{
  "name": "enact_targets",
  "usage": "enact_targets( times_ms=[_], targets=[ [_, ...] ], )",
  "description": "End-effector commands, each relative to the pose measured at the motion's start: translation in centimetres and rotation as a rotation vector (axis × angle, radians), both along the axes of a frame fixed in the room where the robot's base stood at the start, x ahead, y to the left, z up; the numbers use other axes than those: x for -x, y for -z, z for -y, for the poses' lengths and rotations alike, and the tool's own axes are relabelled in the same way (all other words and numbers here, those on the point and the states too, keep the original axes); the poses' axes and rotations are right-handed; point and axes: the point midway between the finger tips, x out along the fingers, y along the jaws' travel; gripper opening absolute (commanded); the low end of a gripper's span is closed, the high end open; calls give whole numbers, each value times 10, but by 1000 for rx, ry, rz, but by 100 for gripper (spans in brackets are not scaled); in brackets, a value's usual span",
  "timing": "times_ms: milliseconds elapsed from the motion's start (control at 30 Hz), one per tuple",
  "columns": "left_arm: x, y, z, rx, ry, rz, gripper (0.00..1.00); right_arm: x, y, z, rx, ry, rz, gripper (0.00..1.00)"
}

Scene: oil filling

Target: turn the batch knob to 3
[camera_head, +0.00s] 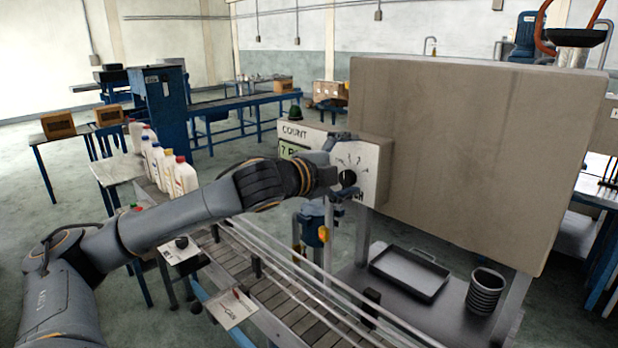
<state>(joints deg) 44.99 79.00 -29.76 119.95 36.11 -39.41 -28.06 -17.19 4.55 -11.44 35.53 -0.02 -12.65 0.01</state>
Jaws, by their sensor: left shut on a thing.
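The control panel (372,181) is a pale box with the word COUNT and a green display (291,150), partly covered by my arm. The display starts with a 7; the rest is hidden. The batch knob (348,178) is a dark round knob on the panel face, with dial marks around its upper side. My left gripper (338,178) reaches in from the left and is shut on the knob. The fingers and the knob's pointer are too small and covered to read its setting. My right gripper is not in view.
A large beige cabinet (470,150) stands right of the panel. White bottles (185,178) stand in a row at the left. A black tray (409,273) and a ribbed dark cup (485,291) sit on the lower right shelf.

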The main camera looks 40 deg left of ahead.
Motion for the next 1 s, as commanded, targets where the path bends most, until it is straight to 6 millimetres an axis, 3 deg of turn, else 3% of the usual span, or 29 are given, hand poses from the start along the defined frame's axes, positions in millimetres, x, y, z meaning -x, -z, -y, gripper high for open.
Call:
enact_targets(
  times_ms=[33, 233, 467, 767, 1000],
  targets=[
    [5, -9, -2, -11, -2, 24, 56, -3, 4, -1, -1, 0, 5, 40],
    [18, -7, -5, -9, -8, 20, 55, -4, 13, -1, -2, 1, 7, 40],
    [34, -3, -5, -6, -7, 10, 55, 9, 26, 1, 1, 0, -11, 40],
    [55, -2, -7, -4, -6, 8, 55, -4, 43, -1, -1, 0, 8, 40],
    [72, -2, -8, -4, -6, 7, 55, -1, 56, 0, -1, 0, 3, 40]
  ],
)
